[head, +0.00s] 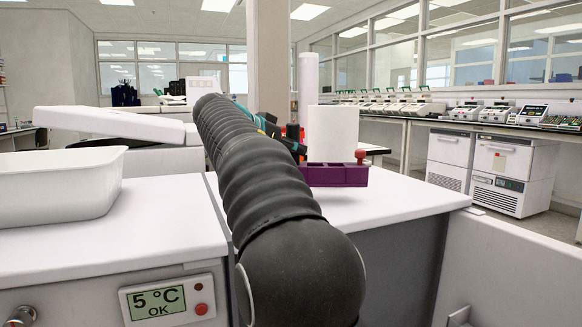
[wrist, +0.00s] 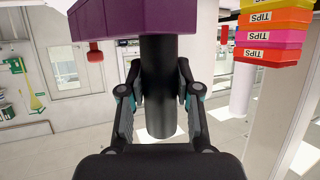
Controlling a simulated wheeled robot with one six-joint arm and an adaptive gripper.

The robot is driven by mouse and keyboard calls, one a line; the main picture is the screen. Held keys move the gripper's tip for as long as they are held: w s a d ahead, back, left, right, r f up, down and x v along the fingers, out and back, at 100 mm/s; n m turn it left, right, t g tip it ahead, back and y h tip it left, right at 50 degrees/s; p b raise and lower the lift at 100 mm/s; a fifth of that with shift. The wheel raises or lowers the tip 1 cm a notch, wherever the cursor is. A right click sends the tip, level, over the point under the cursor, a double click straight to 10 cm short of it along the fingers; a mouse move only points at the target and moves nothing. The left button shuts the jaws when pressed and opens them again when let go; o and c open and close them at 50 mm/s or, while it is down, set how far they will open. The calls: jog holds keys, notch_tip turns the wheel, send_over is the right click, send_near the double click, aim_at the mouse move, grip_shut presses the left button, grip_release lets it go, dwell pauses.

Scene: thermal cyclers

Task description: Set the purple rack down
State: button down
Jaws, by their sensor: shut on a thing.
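The purple rack (head: 335,175) shows in the head view over the white counter top, just right of my arm, with a red knob at its right end. I cannot tell whether its underside touches the counter. In the wrist view the rack (wrist: 122,24) fills the top, with the red knob hanging at its left. A dark cylinder (wrist: 158,120) joins it in the picture and runs down between the fingers. My gripper (wrist: 159,82) is shut, one finger on each side of this cylinder, holding the rack. In the head view the gripper is mostly hidden behind my arm.
A white cylinder (head: 332,130) stands behind the rack. The counter's right front is clear. A stack of coloured tip boxes (wrist: 270,36) shows at the right in the wrist view.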

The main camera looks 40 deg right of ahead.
jog(key=shift+a+f+b, duration=0.1)
jog(key=shift+f+b, duration=0.35)
jog(key=shift+f, duration=1.6)
jog(key=shift+f, duration=0.15)
jog(key=c, duration=0.8)
grip_release()
jog(key=shift+a+r, duration=0.15)
jog(key=shift+r, duration=0.05)
jog(key=v, duration=1.1)
jog(key=shift+a+r, duration=0.2)
jog(key=shift+a, duration=0.1)
